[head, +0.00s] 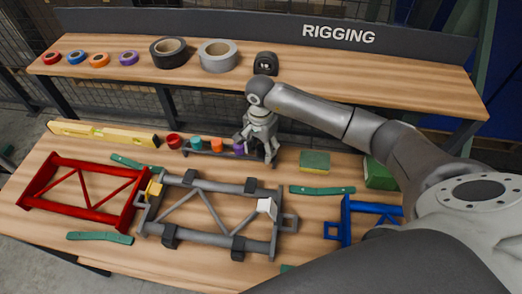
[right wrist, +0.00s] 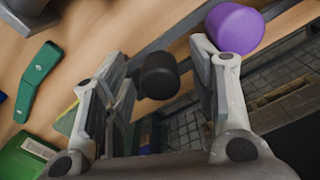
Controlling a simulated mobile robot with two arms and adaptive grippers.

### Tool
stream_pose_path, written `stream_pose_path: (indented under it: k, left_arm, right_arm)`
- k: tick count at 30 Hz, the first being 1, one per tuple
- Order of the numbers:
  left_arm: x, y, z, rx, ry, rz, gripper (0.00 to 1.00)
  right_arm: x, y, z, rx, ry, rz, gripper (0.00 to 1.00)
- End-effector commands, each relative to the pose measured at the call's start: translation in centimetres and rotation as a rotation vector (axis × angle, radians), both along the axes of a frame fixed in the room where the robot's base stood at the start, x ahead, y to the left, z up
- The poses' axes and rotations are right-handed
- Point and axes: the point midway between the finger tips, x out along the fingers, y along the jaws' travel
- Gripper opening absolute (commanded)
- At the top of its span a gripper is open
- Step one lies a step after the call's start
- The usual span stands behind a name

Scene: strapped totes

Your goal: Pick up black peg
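The black peg (right wrist: 160,76) shows in the right wrist view as a dark cylinder between the two fingers of my right gripper (right wrist: 162,58). The fingers are apart, with a visible gap between the peg and the right-hand finger. Contact with the left-hand finger is hard to tell. In the head view my right gripper (head: 258,155) points down at the right end of a dark rack (head: 205,154) and hides the black peg. The purple peg (right wrist: 236,27) is just outside the right-hand finger; it also shows in the head view (head: 238,149). My left gripper is not in view.
Red (head: 173,141), teal (head: 195,143) and orange (head: 216,145) pegs stand left on the rack. A grey frame (head: 205,183) lies in front, a red frame (head: 70,162) left, a blue frame (head: 350,210) right. A yellow-green sponge (head: 314,161) lies right of the gripper.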

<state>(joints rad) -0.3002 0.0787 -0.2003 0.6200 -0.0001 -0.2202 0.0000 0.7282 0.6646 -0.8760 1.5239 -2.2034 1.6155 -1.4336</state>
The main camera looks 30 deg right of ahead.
Motion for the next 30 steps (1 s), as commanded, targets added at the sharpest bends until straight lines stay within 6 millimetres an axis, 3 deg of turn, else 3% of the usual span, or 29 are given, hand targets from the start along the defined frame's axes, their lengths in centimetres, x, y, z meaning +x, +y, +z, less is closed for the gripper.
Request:
stream_pose_path:
  k: [2, 10, 22, 27, 30]
  left_arm:
    - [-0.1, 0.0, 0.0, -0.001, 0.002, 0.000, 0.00]
    - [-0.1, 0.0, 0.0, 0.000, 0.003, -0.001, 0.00]
    - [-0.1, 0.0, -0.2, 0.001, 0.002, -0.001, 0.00]
    - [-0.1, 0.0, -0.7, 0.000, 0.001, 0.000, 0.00]
    - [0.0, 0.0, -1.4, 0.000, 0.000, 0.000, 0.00]
  right_arm:
    - [0.0, 0.0, 0.0, 0.000, 0.000, 0.000, 0.39]
    - [0.0, 0.0, 0.1, 0.000, 0.000, 0.000, 0.04]
    - [0.1, 0.0, 0.8, 0.001, -0.003, 0.000, 0.04]
    - [0.1, -0.1, 2.9, 0.000, -0.004, 0.000, 0.04]
    - [0.0, 1.3, 4.4, 0.002, -0.007, 0.005, 0.04]
